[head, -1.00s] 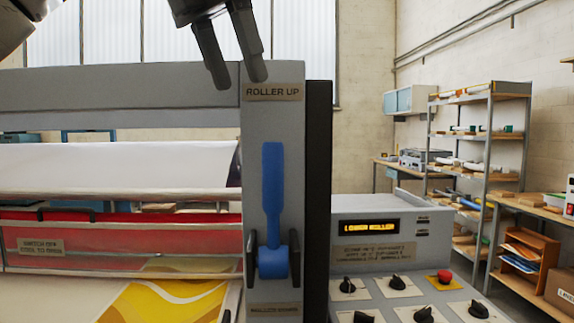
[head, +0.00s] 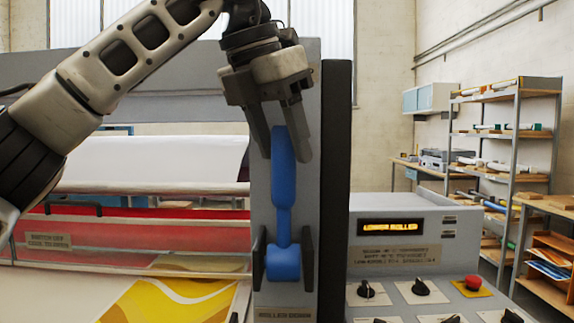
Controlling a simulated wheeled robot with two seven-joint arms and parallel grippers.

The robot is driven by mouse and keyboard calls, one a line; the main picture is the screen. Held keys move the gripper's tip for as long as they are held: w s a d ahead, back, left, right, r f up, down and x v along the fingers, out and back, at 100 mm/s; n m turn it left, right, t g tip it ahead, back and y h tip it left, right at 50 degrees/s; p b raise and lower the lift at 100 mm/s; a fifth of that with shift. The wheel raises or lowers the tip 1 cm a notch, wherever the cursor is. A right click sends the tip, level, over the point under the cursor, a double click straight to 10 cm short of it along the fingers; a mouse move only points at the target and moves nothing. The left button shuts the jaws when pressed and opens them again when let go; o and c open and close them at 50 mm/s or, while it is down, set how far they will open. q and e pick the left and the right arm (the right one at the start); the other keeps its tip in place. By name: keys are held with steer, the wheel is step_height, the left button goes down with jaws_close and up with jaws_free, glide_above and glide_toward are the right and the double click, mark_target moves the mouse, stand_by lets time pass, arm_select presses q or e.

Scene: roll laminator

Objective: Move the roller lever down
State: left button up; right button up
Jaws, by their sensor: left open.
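The blue roller lever (head: 283,185) stands upright on the grey side column (head: 262,215) of the laminator, its round hub (head: 283,263) between two dark brackets near the column's foot. My left gripper (head: 283,150) points down over the lever's top, one finger to its left and the other to its right. The fingers are open and show gaps to the lever; I cannot tell whether either touches it. The gripper hides the "ROLLER UP" label. The lower label, apparently "ROLLER DOWN" (head: 284,313), shows under the hub. My right gripper is not in view.
A control panel (head: 405,285) with a lit display (head: 390,227), black knobs and a red button (head: 473,283) stands right of the column. Shelving (head: 515,150) stands farther back.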

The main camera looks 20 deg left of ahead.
mark_target(282, 206)
arm_select(q)
steer(key=shift+x, duration=1.45)
jaws_close()
